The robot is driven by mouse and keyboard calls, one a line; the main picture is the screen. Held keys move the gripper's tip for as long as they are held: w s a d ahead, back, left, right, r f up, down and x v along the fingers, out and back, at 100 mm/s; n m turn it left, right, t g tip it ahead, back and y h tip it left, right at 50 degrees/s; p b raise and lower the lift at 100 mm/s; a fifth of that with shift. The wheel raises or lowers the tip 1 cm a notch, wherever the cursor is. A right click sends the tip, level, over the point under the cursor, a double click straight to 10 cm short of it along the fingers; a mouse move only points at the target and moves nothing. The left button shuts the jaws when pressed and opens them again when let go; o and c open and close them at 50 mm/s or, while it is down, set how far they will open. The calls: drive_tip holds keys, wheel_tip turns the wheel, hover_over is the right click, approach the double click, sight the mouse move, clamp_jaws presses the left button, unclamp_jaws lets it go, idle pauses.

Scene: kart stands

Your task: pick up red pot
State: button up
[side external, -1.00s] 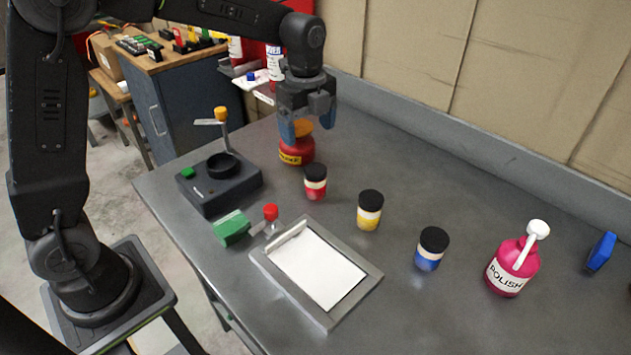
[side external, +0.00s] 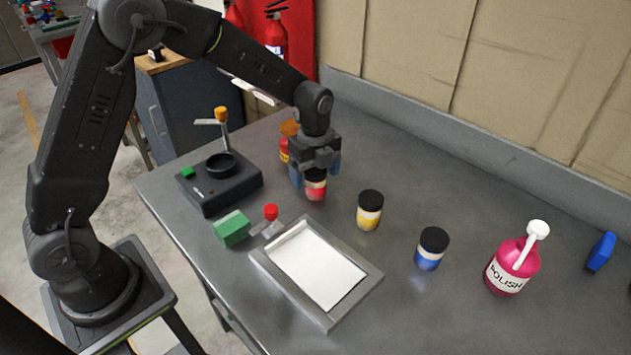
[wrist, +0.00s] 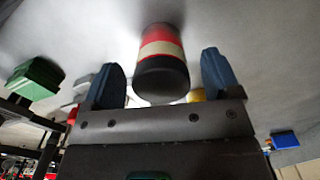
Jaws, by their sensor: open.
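The red pot (side external: 316,190), with a black lid and a cream band, stands on the grey workbench, partly hidden by my gripper. My gripper (side external: 315,176) is open and pointed down over it, with blue fingers on either side of its upper part. In the wrist view, the pot (wrist: 161,58) shows between the two spread fingers (wrist: 163,78), its black lid closest to the camera. Gaps show on both sides, and I see no contact.
A yellow pot (side external: 369,211) and a blue pot (side external: 432,249) stand to the right, then a pink polish bottle (side external: 513,264). A black stand (side external: 219,185) is left; a red bottle (side external: 284,150) is partly hidden behind my gripper. A framed tray (side external: 328,316) lies in front.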

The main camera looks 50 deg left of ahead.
drive_tip(key=shift+f, duration=1.25)
drive_tip(key=c, duration=1)
drive_tip(key=shift+c, duration=0.4)
drive_tip(key=shift+r, duration=0.15)
